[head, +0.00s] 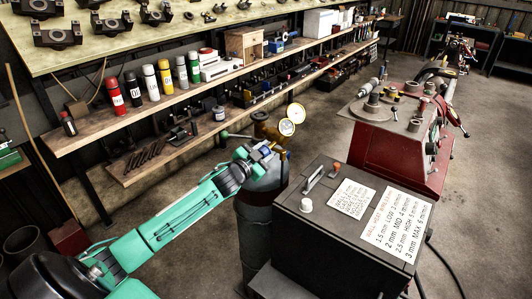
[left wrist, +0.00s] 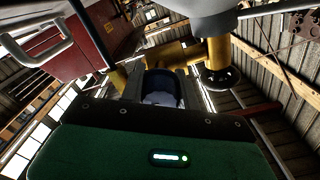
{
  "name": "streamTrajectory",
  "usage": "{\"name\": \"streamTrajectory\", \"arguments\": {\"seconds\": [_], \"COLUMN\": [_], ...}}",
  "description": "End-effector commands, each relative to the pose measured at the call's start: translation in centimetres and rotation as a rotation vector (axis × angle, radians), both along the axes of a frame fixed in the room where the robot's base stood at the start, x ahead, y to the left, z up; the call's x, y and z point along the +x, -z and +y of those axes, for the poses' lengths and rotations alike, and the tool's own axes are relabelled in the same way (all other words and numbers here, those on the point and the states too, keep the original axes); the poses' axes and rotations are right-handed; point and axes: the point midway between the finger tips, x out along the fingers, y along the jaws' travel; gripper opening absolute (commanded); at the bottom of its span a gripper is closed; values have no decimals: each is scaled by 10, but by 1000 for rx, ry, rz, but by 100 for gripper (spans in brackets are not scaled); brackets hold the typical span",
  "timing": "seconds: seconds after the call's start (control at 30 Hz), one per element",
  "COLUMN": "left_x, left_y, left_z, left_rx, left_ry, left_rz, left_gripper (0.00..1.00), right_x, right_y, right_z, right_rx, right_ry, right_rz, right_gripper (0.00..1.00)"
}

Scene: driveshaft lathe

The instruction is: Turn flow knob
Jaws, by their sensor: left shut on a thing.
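The brass regulator (head: 270,128) with two round gauges (head: 288,127) sits on top of a grey gas cylinder (head: 262,185). My left gripper (head: 264,152) reaches it from the left, at the front of the regulator. In the left wrist view the two fingers (left wrist: 162,88) close around a dark blue round knob (left wrist: 162,98) with a pale face, which I take as the flow knob. Brass parts (left wrist: 215,52) of the regulator show beyond it. In the head view the gripper mostly hides the knob. My right gripper is not in view.
A dark welder box (head: 330,225) with a handle and labels stands right of the cylinder. A red machine (head: 395,150) stands behind it. A wooden shelf (head: 90,128) with several spray cans is at the left. Open floor lies at the right.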

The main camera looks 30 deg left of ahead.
Motion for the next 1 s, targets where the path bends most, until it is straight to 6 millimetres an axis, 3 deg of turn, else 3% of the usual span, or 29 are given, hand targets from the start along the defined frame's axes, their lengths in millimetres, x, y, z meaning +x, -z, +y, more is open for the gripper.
{"name": "streamTrajectory", "arguments": {"seconds": [0.6,1.0], "left_x": [0,0], "left_y": [0,-1], "left_z": [0,1], "left_rx": [581,870], "left_ry": [1,0], "left_rz": [-47,-68], "left_gripper": [9,9], "right_x": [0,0], "right_y": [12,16], "right_z": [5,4], "right_rx": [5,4], "right_ry": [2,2], "right_rz": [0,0], "right_gripper": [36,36]}}
